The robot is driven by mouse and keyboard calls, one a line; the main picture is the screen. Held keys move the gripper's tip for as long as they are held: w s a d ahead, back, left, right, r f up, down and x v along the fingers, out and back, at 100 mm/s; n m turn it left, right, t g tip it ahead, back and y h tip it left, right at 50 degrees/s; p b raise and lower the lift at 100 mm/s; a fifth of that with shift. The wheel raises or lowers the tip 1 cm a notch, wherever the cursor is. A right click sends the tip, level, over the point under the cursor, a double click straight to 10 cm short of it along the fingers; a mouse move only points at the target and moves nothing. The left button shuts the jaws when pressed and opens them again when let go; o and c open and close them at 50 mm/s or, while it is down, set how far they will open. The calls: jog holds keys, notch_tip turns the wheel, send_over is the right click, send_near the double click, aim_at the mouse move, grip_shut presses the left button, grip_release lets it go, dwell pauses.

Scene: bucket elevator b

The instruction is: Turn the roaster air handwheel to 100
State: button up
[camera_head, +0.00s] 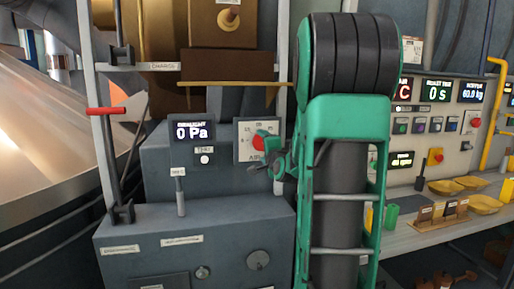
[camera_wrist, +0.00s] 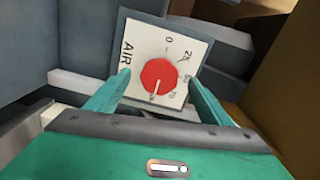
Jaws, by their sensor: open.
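The air handwheel, a round red knob (camera_wrist: 158,76), sits on a square white dial plate (camera_wrist: 147,45) marked AIR, with 0 and 25 legible. In the wrist view a short white mark on the knob points toward the bottom of the picture; the numbers on that side are small or hidden. In the head view the knob (camera_head: 261,139) is partly covered by my arm. My gripper (camera_wrist: 158,86) is open, its green fingers on either side of the knob's lower part in the wrist view. I cannot tell whether they touch it. It also shows in the head view (camera_head: 272,162).
A draught display (camera_head: 192,131) reads 0 Pa, left of the dial. A small lever (camera_head: 180,192) stands on the grey housing below it. A brass bar (camera_head: 228,84) runs above the dial. At right is a bench (camera_head: 423,214) with yellow dishes (camera_head: 443,187).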

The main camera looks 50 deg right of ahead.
jog(key=shift+v, duration=2.2)
jog(key=shift+w+a+f, duration=0.1)
jog(key=s+a+f+n+g+y, duration=0.3)
jog(key=a+f+n, duration=0.2)
jog(key=a+f, duration=0.15)
jog(key=s+a+f+n+g+y, duration=0.3)
jog(key=a+f+n, duration=0.1)
jog(key=a+f, duration=0.25)
jog(key=s+a+f+n+g+y, duration=0.1)
jog(key=s+a+f+n+g, duration=0.1)
jog(key=s, duration=0.5)
jog(key=s+a+f+n+g+y, duration=0.1)
jog(key=s+a+g, duration=0.3)
jog(key=s, duration=0.4)
jog(key=s+a+f+n+g+y, duration=0.1)
jog(key=s+a+f+n+g, duration=0.2)
jog(key=s, duration=0.4)
jog(key=a+n, duration=0.1)
jog(key=a, duration=0.1)
jog(key=shift+s+a+f, duration=0.2)
jog(key=shift+a, duration=0.1)
